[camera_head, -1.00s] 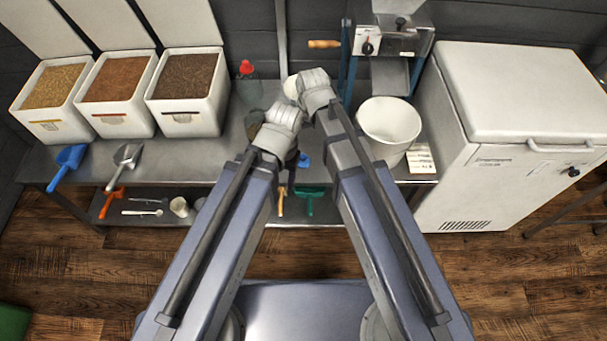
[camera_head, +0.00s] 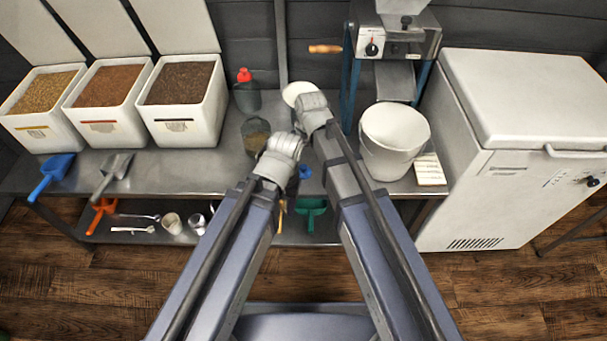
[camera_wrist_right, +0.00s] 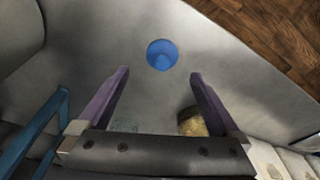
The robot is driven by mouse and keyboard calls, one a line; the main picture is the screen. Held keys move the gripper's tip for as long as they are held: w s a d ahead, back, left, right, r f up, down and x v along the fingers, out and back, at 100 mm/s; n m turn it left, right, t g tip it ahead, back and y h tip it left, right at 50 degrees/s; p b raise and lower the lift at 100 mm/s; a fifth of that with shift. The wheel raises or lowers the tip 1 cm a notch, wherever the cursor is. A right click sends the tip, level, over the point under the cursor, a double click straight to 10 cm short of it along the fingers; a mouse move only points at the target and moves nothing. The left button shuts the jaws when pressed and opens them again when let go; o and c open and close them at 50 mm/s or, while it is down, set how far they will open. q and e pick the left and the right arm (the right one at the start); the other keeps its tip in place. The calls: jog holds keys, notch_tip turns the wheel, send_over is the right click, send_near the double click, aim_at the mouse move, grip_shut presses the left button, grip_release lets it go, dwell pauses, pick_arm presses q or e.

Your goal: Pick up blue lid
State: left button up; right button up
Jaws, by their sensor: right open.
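The blue lid (camera_wrist_right: 162,55) is a round blue disc lying on the steel table. In the head view only a small blue part of the lid (camera_head: 305,172) shows between my wrists. My right gripper (camera_wrist_right: 160,75) is open and empty, with its fingers pointing toward the lid. The lid appears just beyond the fingertips, between their lines, and apart from them. In the head view my right wrist largely hides its fingers. My left wrist hangs left of the lid, and its fingers are too hidden to read.
A glass jar with grain (camera_head: 255,136) and a red-topped bottle (camera_head: 246,95) stand left of my wrists. A white bucket (camera_head: 391,150) and a blue-framed mill (camera_head: 349,80) stand right. Grain bins (camera_head: 186,133) fill the table's left. A white chest (camera_head: 480,190) stands beyond the table.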

aim_at(303, 166)
jog(key=shift+w+a+f+b, duration=0.1)
jog(key=shift+f+b, duration=1.25)
jog(key=shift+a+f+b, duration=0.1)
jog(key=shift+f+b, duration=1.2)
jog(key=shift+r, duration=0.1)
jog(key=c, duration=1.4)
jog(key=shift+r, duration=0.15)
notch_tip(303, 166, up, 10)
jog(key=p, duration=1)
